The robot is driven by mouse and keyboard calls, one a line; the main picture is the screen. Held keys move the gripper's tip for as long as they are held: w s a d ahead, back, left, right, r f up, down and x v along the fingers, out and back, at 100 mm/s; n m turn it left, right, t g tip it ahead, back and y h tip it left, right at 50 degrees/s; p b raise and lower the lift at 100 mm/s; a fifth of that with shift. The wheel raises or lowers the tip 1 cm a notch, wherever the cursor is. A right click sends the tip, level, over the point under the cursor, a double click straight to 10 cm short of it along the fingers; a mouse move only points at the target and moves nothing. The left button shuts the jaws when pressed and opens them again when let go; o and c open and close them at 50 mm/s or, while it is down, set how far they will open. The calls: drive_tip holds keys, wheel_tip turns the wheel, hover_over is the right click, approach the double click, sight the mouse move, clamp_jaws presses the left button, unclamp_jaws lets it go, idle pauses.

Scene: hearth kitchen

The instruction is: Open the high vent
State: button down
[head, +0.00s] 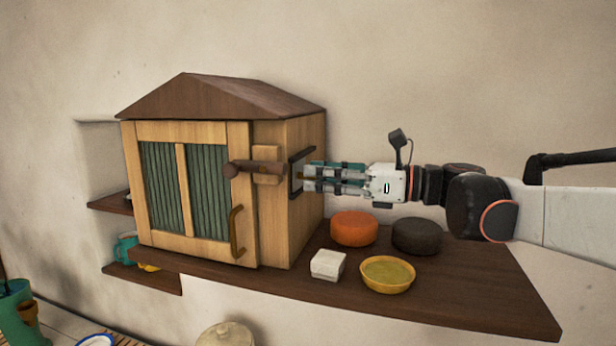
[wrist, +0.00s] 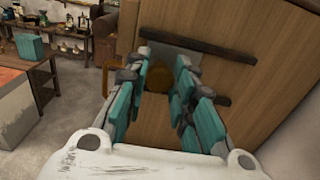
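The high vent appears as a grey plate (wrist: 178,56) between two dark rails on the side wall of the house-shaped wooden cabinet (head: 306,130). A round brownish knob (wrist: 158,78) shows on the plate. My gripper (head: 306,177) reaches in from the right, its fingertips at the vent and hiding much of it in the head view. In the wrist view my gripper (wrist: 161,68) is open, one finger on each side of the knob with visible gaps. I cannot tell how far the plate is slid.
The cabinet's slatted door (head: 185,190), with a curved handle (head: 236,231), is shut. An orange round block (head: 354,228), a dark round block (head: 416,236), a white box (head: 327,264) and a yellow bowl (head: 388,275) stand on the shelf (head: 480,297) below my arm.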

drive_tip(key=w+d+b, duration=0.1)
drive_tip(key=w+d, duration=0.1)
drive_tip(key=w, duration=0.3)
drive_tip(key=shift+w+d, duration=0.2)
drive_tip(key=shift+w, duration=0.15)
drive_tip(key=c, duration=1.6)
unclamp_jaws()
drive_tip(key=shift+r, duration=0.1)
drive_tip(key=shift+c, duration=0.2)
drive_tip(key=shift+o, duration=1.4)
drive_tip(key=shift+w+d, duration=0.1)
drive_tip(key=shift+w, duration=0.1)
drive_tip(key=shift+s, duration=0.15)
drive_tip(key=v, duration=1.1)
drive_tip(key=shift+d, duration=0.4)
